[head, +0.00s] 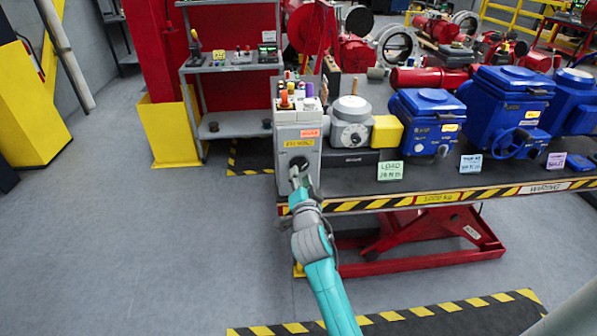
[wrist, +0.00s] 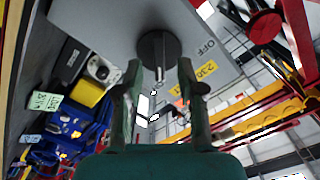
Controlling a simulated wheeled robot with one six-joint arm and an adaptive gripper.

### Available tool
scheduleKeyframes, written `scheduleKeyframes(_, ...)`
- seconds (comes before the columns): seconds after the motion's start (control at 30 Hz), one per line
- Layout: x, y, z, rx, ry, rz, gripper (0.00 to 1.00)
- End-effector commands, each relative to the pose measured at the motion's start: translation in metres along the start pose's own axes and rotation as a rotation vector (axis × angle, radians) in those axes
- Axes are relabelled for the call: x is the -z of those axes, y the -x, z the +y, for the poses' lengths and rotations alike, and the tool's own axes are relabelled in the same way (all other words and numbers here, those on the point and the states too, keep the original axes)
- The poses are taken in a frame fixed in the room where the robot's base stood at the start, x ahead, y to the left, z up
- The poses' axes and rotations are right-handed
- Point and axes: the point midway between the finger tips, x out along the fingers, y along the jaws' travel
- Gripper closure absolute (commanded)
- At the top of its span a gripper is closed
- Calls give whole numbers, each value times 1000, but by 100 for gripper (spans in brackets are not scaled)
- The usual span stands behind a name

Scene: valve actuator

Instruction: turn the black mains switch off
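The black mains switch (wrist: 158,52) is a round black knob on the grey face of the control box. The word OFF is printed beside it in the wrist view. In the head view the knob (head: 297,163) shows on the front of the grey box (head: 283,148), partly hidden by my gripper. My gripper (wrist: 160,68) is open, its two fingers apart on either side of the knob's lower part. I cannot tell whether they touch it. In the head view my gripper (head: 299,180) is right in front of the box.
The lift table's striped front edge (head: 440,198) runs right of the box. A grey and yellow actuator (head: 352,128) and blue actuators (head: 430,115) stand on it. A red post with a yellow guard (head: 168,132) is behind left. The floor at left is clear.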

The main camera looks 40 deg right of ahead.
Motion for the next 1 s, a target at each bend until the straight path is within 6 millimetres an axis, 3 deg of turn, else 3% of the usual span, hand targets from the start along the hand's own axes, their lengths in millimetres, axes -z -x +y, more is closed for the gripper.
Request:
scheduleKeyframes(0.23, 0, -28, 0, 0, 0, 0, 61)
scheduleKeyframes(0.6, 0, -34, 0, 1, 0, 0, 61)
scheduleKeyframes(0.63, 0, -33, 0, 1, 0, 0, 64)
scheduleKeyframes(0.77, 0, -33, 0, 1, 0, 0, 96)
scheduleKeyframes(0.8, 0, -33, 0, 1, 0, 0, 100)
scheduleKeyframes(1.0, 0, -33, 0, 0, 2, -1, 100)
